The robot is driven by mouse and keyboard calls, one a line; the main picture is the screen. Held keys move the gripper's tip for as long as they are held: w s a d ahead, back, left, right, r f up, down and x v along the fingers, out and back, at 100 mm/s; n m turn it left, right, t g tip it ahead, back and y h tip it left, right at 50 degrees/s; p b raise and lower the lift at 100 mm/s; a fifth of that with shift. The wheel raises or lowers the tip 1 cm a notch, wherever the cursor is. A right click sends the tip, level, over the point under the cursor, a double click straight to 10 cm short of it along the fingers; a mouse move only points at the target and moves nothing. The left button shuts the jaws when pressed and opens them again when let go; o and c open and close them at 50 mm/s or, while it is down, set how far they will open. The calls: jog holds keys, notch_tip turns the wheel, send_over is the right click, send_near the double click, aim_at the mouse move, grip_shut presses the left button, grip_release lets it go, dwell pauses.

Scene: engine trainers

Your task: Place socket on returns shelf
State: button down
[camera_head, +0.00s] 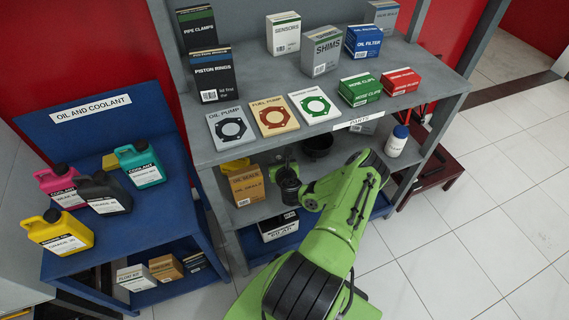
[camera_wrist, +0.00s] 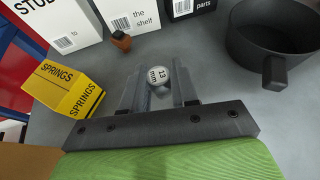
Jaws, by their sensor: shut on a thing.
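A small silver socket with a round face marked "13 mm" (camera_wrist: 158,74) sits between the fingers of my gripper (camera_wrist: 158,92) in the wrist view. My gripper is shut on it, over a grey shelf surface (camera_wrist: 205,62). Whether the socket touches the surface, I cannot tell. In the head view my gripper (camera_head: 288,184) reaches into the middle shelf (camera_head: 262,208) of the grey parts bench, under its top. The socket is not discernible there. No label reading "returns" is legible in either view.
A black pan (camera_wrist: 268,45) stands right of my gripper, a yellow springs box (camera_wrist: 62,88) left. White boxes (camera_wrist: 137,18) line the back, with a small orange-brown item (camera_wrist: 121,41) before them. An oil seals box (camera_head: 247,187) and white bottle (camera_head: 397,141) flank the arm.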

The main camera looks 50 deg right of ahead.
notch_tip(320, 180, down, 4)
jog(key=shift+f+b, duration=0.15)
jog(key=shift+b, duration=0.65)
jog(key=c, duration=0.9)
grip_release()
jog(key=shift+o, duration=0.2)
jog(key=shift+s+r, duration=0.1)
jog(key=shift+r, duration=0.2)
jog(key=p+v, duration=0.5)
jog(key=v, duration=0.6)
jog(key=shift+s+a+r, duration=0.1)
jog(key=shift+s+a, duration=0.1)
jog(key=shift+s, duration=0.1)
jog(key=shift+a, duration=0.1)
